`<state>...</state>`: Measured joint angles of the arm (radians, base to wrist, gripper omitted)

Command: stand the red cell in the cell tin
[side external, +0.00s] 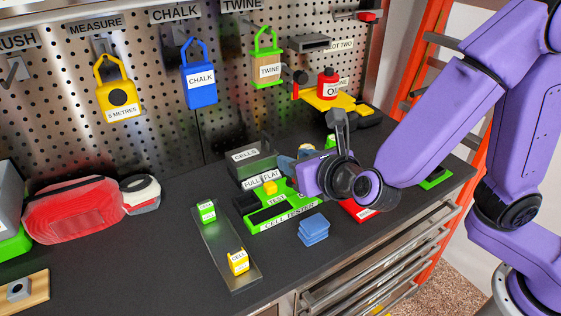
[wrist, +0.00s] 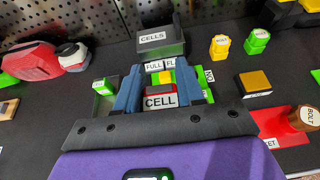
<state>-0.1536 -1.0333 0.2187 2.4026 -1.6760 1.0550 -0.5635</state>
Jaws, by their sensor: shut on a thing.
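The red cell (wrist: 159,89), with a white CELL label, is between the blue fingers of my gripper (wrist: 159,78) in the wrist view. My gripper is shut on it, over the green cell tester (wrist: 188,76). The cell tin (wrist: 152,42) is a dark grey box labelled CELLS, beyond the fingertips. In the side external view the tin (side external: 252,160) stands behind the tester (side external: 270,225), left of my gripper (side external: 291,166). I cannot make out the red cell in that view. The tin's inside is not clear.
A steel tray (side external: 223,250) at the front left bears a green cell (side external: 206,211) and a yellow cell (side external: 238,262). Blue pads (side external: 313,229) lie in front of the tester. A red tray (wrist: 280,133) with a brown BOLT piece (wrist: 303,118) is at right. Pegboard stands behind.

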